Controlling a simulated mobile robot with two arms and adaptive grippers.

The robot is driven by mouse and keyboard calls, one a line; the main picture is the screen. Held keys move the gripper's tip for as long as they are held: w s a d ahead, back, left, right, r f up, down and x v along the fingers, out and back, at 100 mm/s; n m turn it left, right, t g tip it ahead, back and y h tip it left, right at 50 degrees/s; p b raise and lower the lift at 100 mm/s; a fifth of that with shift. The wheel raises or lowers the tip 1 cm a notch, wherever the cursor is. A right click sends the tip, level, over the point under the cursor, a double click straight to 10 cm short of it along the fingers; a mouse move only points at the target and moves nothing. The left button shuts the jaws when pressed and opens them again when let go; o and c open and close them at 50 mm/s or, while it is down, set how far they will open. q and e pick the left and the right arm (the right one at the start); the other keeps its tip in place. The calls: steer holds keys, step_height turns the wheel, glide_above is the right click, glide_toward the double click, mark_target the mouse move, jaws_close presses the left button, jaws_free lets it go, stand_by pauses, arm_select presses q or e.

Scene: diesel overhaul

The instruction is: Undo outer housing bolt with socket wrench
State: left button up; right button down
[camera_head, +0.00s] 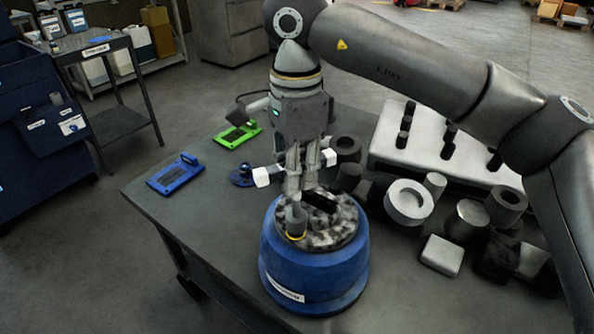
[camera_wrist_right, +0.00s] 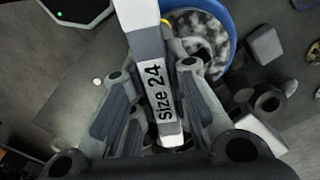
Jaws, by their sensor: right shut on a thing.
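The blue housing (camera_head: 315,265) stands on the dark workbench, with a mottled grey and black top. My right gripper (camera_head: 297,188) is above its top, pointing down, and is shut on the socket wrench (camera_head: 296,216). The wrench's grey socket end is at the left front of the housing's top, with a yellow ring at its base. In the right wrist view the wrench (camera_wrist_right: 160,95) lies between the fingers and reads "size 24". The bolt is hidden, so I cannot tell whether the socket is seated on it. My left gripper is out of view.
A green tool holder (camera_head: 237,135) and a blue one (camera_head: 174,174) lie on the bench at the left. Several grey metal parts, including a ring (camera_head: 408,202), crowd the right side beside a white rack (camera_head: 425,150) with black pegs. The bench's front left is clear.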

steer(key=m, duration=0.3)
steer(key=shift+b, duration=0.4)
steer(key=m+b, duration=0.1)
steer(key=m, duration=0.4)
steer(key=shift+m, duration=0.4)
steer(key=m+b, duration=0.1)
steer(key=m, duration=0.3)
steer(key=shift+m, duration=0.3)
arm_select(q)
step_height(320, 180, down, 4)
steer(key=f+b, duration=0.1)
steer(key=b, duration=0.1)
arm_select(e)
steer(key=m, duration=0.3)
steer(key=shift+s+m, duration=0.1)
steer(key=shift+m, duration=0.3)
steer(key=m, duration=0.2)
steer(key=shift+a+m, duration=0.1)
steer(key=shift+m, duration=0.3)
steer(key=shift+m+b, duration=0.45)
steer(key=shift+m, duration=0.55)
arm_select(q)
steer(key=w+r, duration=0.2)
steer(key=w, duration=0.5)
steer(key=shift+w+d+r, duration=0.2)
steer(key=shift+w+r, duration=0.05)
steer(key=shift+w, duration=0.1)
arm_select(e)
steer(key=shift+m, duration=1)
